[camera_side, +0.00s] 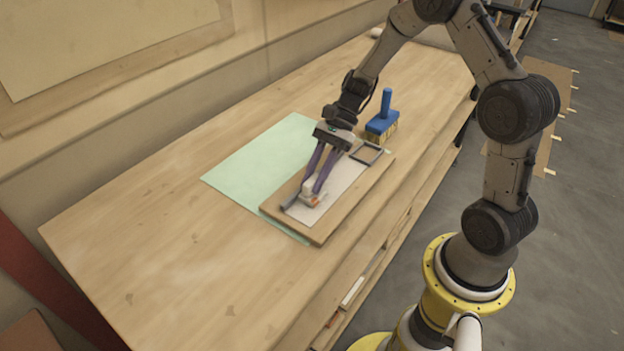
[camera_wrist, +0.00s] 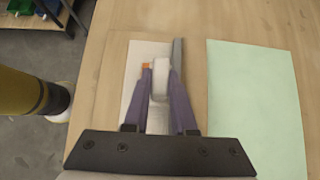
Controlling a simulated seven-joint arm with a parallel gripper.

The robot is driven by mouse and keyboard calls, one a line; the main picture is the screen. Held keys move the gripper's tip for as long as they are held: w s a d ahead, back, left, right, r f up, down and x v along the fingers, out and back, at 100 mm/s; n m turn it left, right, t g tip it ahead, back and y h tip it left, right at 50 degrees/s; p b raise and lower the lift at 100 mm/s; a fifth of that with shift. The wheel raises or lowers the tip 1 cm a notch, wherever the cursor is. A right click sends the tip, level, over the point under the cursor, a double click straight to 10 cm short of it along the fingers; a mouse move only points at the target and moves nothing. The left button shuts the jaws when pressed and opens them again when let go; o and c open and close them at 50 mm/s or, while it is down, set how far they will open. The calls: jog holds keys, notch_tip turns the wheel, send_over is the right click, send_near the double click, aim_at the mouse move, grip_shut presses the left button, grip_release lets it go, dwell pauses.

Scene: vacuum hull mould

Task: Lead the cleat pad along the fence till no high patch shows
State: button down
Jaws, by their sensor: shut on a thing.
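My gripper (camera_side: 312,188) has its two purple fingers shut on a pale block, which I take to be the cleat pad (camera_side: 310,195). The pad is low over the near-left end of a pale panel (camera_side: 347,175) on a wooden board; I cannot tell whether it touches. In the wrist view the pad (camera_wrist: 160,78) stands between the fingers (camera_wrist: 160,72). A grey strip, the fence (camera_wrist: 178,52), runs close along its right side; whether they touch is unclear. A small orange patch (camera_wrist: 146,66) shows left of the pad. The fingers hide part of the panel.
The wooden board (camera_side: 320,232) lies on the bench, partly over a pale green sheet (camera_side: 240,172). A dark square frame (camera_side: 366,153) lies at the panel's far end. A blue-handled brush (camera_side: 383,118) stands beyond it. The bench's left part (camera_side: 150,240) is clear.

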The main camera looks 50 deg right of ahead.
jog(key=shift+d, duration=0.45)
jog(key=shift+d, duration=0.25)
jog(key=shift+d+f, duration=0.1)
jog(key=shift+d, duration=1.5)
jog(key=shift+d, duration=0.3)
jog(key=shift+d, duration=1.5)
jog(key=shift+d, duration=0.15)
jog(key=shift+w+d, duration=0.1)
jog(key=shift+d, duration=1.6)
